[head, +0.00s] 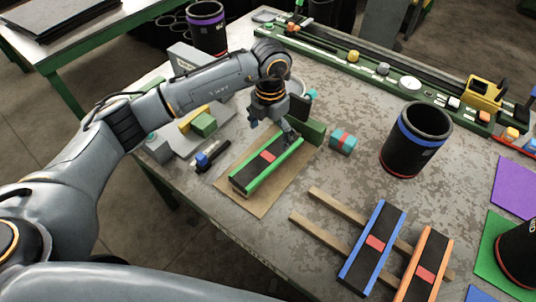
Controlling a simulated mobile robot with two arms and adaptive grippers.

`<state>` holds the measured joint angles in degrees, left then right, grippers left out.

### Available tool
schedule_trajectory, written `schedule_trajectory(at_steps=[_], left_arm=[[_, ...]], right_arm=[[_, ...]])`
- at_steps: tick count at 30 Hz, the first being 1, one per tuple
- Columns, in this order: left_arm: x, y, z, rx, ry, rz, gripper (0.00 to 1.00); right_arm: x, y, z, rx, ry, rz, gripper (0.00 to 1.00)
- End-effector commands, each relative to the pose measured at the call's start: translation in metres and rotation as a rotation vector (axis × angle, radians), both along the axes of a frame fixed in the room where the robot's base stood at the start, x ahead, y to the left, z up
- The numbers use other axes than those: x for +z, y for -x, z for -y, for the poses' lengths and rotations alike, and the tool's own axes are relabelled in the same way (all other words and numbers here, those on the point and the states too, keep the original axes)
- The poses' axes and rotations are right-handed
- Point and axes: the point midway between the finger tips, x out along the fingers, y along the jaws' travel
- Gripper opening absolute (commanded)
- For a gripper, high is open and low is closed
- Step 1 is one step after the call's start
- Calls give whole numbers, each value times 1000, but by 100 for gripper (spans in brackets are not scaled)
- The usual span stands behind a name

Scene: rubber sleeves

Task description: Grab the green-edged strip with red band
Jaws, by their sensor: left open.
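The green-edged strip (249,177) is black with a red band (267,156) across its middle. It lies on a brown board (282,180) at the middle left of the table. My left gripper (289,133) is open at the strip's far end, its fingers pointing down close to that end. I cannot tell whether a finger touches the strip. My right gripper is not in view.
A blue-edged strip (358,267) and an orange-edged strip (409,292), both red-banded, lie on wooden slats at the front right. A blue-banded black sleeve (408,150) stands right of the gripper. A teal-and-red block (342,141) sits nearby. Bare table lies between.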

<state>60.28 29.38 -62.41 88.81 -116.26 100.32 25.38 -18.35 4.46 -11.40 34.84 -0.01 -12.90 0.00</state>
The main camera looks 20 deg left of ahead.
Motion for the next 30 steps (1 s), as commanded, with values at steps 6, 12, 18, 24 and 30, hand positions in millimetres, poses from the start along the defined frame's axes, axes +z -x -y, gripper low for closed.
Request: schedule_trajectory(at_steps=[6,12,18,24,30], left_arm=[[-18,1,0,-1,0,0,92],[-41,9,2,0,0,-4,92],[-66,9,3,-1,1,0,92],[-69,8,2,-1,0,1,92],[-69,8,2,-1,1,2,64]], right_arm=[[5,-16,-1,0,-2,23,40],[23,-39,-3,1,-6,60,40],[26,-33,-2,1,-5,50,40],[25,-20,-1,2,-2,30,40],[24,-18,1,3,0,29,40]])
